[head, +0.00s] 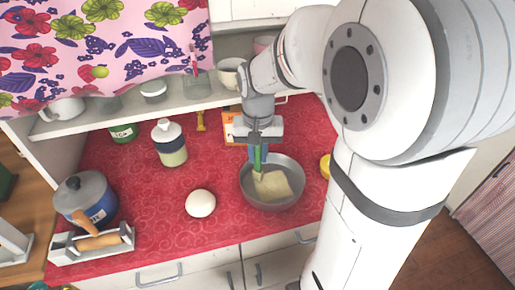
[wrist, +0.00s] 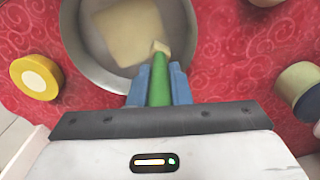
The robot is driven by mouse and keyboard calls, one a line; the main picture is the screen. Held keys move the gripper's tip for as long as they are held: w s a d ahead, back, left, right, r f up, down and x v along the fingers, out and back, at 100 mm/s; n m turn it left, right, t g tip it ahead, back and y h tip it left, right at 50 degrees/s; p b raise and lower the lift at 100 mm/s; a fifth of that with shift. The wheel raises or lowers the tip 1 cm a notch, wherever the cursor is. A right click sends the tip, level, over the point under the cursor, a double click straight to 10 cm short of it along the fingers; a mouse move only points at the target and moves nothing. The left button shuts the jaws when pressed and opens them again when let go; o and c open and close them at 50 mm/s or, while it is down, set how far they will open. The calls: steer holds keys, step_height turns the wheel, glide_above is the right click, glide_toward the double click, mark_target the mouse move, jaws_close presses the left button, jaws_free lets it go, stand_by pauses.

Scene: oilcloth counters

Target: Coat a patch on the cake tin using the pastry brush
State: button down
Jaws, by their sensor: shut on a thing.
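The cake tin (head: 298,185) is a round grey metal pan on the red counter, right of the middle in the head view. It fills the upper part of the wrist view (wrist: 72,45). A pale yellow, roughly square patch (head: 273,187) lies on its floor and also shows in the wrist view (wrist: 120,30). My gripper (head: 257,154) is over the tin's back side, its blue fingers (wrist: 158,88) shut on the green handle of the pastry brush (wrist: 158,93). The brush points down with its pale tip (wrist: 161,48) at the patch's edge. I cannot tell whether it touches.
A white ball (head: 200,203) sits left of the tin, with a lidded jar (head: 169,143) behind it. A lidded pot (head: 85,197) and a rack with a rolling pin (head: 98,242) stand far left. A yellow round thing (wrist: 37,77) is close beside the tin. A shelf (head: 140,110) runs behind.

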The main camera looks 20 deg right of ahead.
steer(key=shift+s, duration=1.2)
steer(key=shift+w+f, duration=0.1)
steer(key=shift+w, duration=1.95)
step_height(320, 180, up, 6)
steer(key=p, duration=0.5)
step_height(320, 180, up, 3)
steer(key=shift+s+r+p, duration=0.1)
steer(key=shift+r+p, duration=0.05)
steer(key=shift+p, duration=0.9)
